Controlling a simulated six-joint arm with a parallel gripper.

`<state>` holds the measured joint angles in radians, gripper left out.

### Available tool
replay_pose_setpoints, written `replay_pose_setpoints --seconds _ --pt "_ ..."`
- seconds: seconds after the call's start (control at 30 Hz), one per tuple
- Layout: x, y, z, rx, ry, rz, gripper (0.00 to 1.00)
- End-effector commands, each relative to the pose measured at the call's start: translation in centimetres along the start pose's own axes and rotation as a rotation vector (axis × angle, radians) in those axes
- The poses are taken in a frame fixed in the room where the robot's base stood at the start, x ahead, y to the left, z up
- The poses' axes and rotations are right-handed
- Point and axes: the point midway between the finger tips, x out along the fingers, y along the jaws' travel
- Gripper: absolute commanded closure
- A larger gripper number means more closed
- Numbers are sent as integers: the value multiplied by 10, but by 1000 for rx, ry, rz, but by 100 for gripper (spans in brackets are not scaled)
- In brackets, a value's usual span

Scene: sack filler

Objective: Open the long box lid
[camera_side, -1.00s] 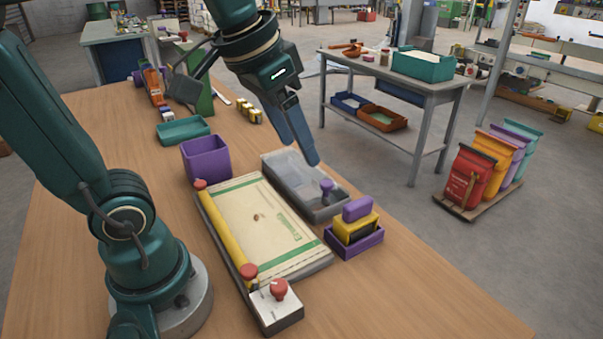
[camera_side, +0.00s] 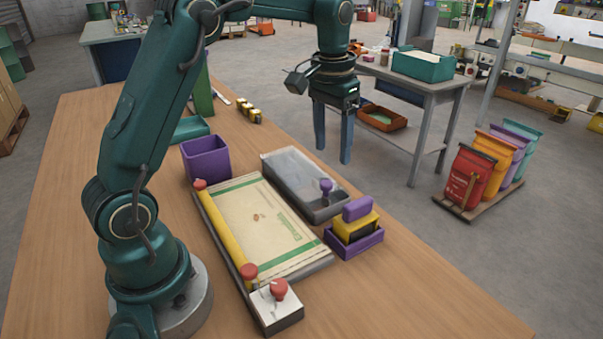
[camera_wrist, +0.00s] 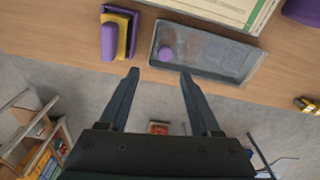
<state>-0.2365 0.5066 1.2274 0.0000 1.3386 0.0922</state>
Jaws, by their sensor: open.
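The long box (camera_side: 285,169) lies on the wooden table, a low grey tray shape with a clear lid (camera_side: 298,174) that looks closed over it. A purple knob (camera_side: 326,187) stands up near the lid's front end. In the wrist view the box (camera_wrist: 225,77) shows near the table edge, with the purple knob (camera_wrist: 166,53) at its left end. My gripper (camera_side: 333,155) is open and empty, with its fingers pointing down. In the wrist view my gripper (camera_wrist: 158,74) has its two fingers spread, with the box beyond the tips.
A purple holder with a yellow and purple stamp-like tool (camera_side: 356,222) stands beside the knob end. A flat sack (camera_side: 262,225) with a yellow roller bar lies on the near side. A purple bin (camera_side: 206,158) stands behind it.

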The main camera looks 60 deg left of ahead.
Motion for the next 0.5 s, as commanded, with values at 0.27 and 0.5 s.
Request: replay_pose_setpoints --seconds 0.27,0.5 --pt "34 -10 1 -30 -74 6 36" --pt "64 -10 4 -29 -73 6 36"
